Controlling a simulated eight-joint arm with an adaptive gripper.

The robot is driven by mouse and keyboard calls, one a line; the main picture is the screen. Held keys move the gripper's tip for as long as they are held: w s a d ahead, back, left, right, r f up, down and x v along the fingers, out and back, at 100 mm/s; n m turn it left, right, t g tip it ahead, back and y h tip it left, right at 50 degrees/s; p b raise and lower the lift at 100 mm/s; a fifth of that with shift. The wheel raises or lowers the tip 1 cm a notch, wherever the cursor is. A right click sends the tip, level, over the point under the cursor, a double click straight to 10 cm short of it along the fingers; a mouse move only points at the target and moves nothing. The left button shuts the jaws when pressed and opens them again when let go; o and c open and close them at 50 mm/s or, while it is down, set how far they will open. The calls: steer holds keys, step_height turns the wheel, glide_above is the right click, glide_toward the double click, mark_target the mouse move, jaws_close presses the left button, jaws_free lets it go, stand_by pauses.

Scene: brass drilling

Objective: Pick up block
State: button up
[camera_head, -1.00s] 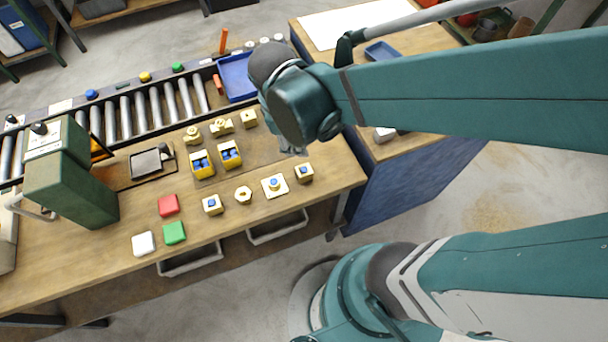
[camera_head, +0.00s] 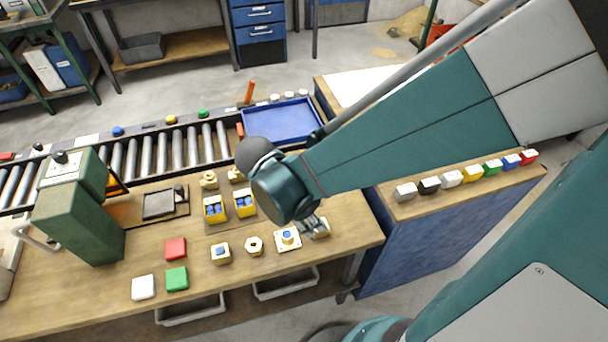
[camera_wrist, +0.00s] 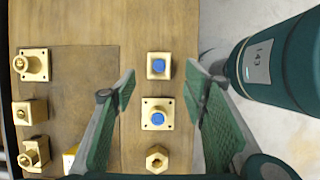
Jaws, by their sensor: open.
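My gripper (camera_head: 311,224) is open and empty above the right end of the workbench. In the wrist view its green-padded fingers (camera_wrist: 160,88) stand either side of a row of brass parts. A square brass block with a blue centre (camera_wrist: 158,66) shows just beyond the fingertips. A flanged brass block with a blue centre (camera_wrist: 157,115) lies between the fingers, lower in the picture. In the head view the flanged block (camera_head: 288,238) is left of my gripper, and the square block (camera_head: 323,233) is partly hidden by it. I see no contact with either.
A brass hex part (camera_head: 254,245) and another blue-centred block (camera_head: 220,253) continue the row. Yellow bins (camera_head: 214,210) stand behind. Red (camera_head: 175,248), green (camera_head: 177,279) and white (camera_head: 144,287) pads lie left. Several coloured cubes (camera_head: 452,178) line the right bench.

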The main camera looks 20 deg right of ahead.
steer(key=shift+b+x, duration=0.4)
steer(key=shift+x, duration=0.85)
steer(key=shift+b+x, duration=0.9)
steer(key=shift+x, duration=1.75)
steer(key=shift+w+d, duration=0.1)
steer(key=c, duration=1.3)
steer(key=shift+c, duration=0.2)
steer(key=shift+r, duration=0.15)
